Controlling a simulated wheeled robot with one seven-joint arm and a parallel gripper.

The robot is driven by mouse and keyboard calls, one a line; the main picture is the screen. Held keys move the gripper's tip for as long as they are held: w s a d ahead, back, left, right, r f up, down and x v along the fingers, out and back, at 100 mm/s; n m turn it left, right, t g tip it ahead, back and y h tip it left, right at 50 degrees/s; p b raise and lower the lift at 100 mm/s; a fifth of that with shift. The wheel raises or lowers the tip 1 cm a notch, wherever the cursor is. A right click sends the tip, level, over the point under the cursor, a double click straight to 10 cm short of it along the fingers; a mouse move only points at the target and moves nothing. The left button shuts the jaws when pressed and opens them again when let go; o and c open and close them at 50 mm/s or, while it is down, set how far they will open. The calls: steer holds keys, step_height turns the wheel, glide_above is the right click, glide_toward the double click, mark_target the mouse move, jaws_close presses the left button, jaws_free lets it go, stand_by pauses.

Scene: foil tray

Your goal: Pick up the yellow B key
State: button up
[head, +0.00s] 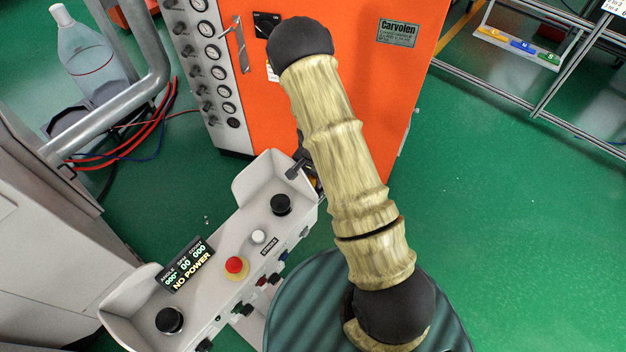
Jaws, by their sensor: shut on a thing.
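My arm in its yellowish sleeve crosses the middle of the head view and covers most of my gripper. A dark part of my gripper (299,166) shows just left of the sleeve, by the upper right end of the grey control panel. A small yellow-orange patch (313,182) shows right beside it, at the sleeve's edge. It looks like the yellow key between the fingers, but its letter and the fingertips are hidden. The gripper appears shut on it. I cannot tell whether the key touches the panel.
The grey control panel (212,290) has a red button (236,266), black knobs and a "NO POWER" display. Several small coloured keys line its lower edge. An orange cabinet (370,90) stands behind. A rack (530,55) with yellow, blue and green labels is upper right. Green floor is clear at right.

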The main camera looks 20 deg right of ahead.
step_height(320, 180, up, 10)
steer(key=shift+r+b, duration=0.1)
steer(key=shift+b, duration=0.4)
stand_by(0.5)
steer(key=shift+r+p, duration=2.5)
steer(key=shift+r, duration=0.2)
steer(key=d+f+n, duration=0.7)
steer(key=f+n, duration=0.2)
steer(key=f, duration=0.1)
steer(key=shift+f, duration=0.35)
steer(key=shift+w, duration=0.1)
